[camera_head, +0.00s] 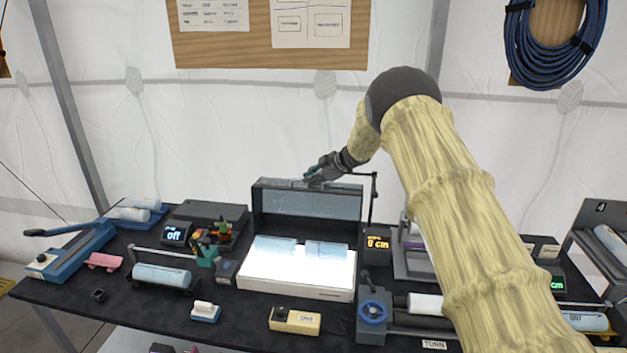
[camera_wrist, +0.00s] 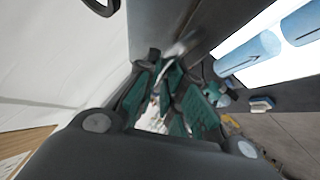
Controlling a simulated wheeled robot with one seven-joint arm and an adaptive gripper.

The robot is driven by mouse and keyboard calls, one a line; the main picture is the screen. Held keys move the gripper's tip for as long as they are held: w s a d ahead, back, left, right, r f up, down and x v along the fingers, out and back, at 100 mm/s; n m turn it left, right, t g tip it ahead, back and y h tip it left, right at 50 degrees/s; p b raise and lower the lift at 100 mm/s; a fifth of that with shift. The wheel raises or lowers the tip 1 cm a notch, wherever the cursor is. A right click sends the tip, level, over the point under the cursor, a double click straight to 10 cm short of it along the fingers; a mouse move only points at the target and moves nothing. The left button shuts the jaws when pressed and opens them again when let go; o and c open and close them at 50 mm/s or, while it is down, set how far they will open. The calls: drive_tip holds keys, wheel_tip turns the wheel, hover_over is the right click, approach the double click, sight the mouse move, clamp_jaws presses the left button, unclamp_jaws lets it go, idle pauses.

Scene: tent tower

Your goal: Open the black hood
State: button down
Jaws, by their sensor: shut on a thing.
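The black hood (camera_head: 262,204) stands raised behind the white light box (camera_head: 295,288), its grey inner face toward the head camera. The box's lit top is uncovered, with two pale blue cylinders (camera_head: 270,246) on it. My gripper (camera_head: 318,170) is at the hood's top edge, a little right of its middle. In the wrist view, my gripper (camera_wrist: 165,95) has its green-padded fingers around part of the hood (camera_wrist: 160,25); the exact contact is partly hidden. The pale blue cylinders (camera_wrist: 248,52) also show there at the upper right.
A display reading "0 cm" (camera_head: 378,243) and a thin dark post (camera_head: 372,197) stand right of the hood. A display reading "off" (camera_head: 175,235) and a small tool holder (camera_head: 207,256) stand left. A blue-wheeled device (camera_head: 373,312) sits at the front right.

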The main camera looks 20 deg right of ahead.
drive_tip(key=shift+r, duration=0.2)
drive_tip(key=c, duration=1.5)
unclamp_jaws()
drive_tip(key=v, duration=1.2)
drive_tip(key=shift+d, duration=0.1)
